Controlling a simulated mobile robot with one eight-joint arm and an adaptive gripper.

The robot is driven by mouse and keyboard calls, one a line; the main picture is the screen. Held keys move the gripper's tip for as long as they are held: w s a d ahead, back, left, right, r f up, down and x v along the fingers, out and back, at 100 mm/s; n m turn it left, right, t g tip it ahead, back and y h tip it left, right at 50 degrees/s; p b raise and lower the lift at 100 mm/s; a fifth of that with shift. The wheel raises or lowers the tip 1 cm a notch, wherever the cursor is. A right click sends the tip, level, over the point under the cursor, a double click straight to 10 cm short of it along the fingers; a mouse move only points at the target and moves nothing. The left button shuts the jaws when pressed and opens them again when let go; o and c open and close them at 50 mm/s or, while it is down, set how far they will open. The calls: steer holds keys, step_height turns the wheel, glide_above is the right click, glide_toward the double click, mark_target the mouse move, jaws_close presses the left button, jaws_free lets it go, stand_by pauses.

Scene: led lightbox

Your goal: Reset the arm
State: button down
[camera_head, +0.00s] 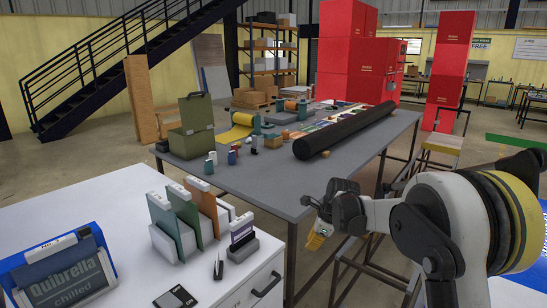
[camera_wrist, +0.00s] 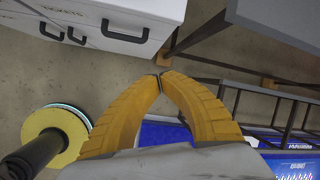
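My arm reaches in from the right in the head view. My gripper (camera_head: 318,239) hangs low in front of the white cabinet's right side and the grey table's near edge. In the wrist view, the two yellow fingers of my gripper (camera_wrist: 159,80) curve together and meet at the tips. Nothing shows between them, so it looks shut and empty. It hangs over the floor, apart from the furniture.
A white cabinet (camera_head: 100,207) with folders and a blue sign (camera_head: 65,272) stands near left. The grey table (camera_head: 256,186) behind bears a black roll (camera_head: 345,131). Metal frame legs (camera_head: 375,262) stand close to my gripper. The wrist view shows the cabinet's handles (camera_wrist: 125,30) and open floor (camera_wrist: 45,80).

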steer(key=s+d+r+n+t+h, duration=0.1)
steer(key=s+d+r+n+t, duration=0.15)
steer(key=s+r+n, duration=1.05)
steer(key=s+d+n, duration=0.1)
steer(key=s+n, duration=0.3)
steer(key=s, duration=0.8)
steer(key=s+d+f+n+h, duration=0.1)
steer(key=s+n, duration=0.3)
steer(key=s, duration=0.8)
steer(key=shift+d+f+t+h, duration=0.3)
steer(key=shift+d+t, duration=0.15)
steer(key=shift+d, duration=0.35)
steer(key=shift+s, duration=0.1)
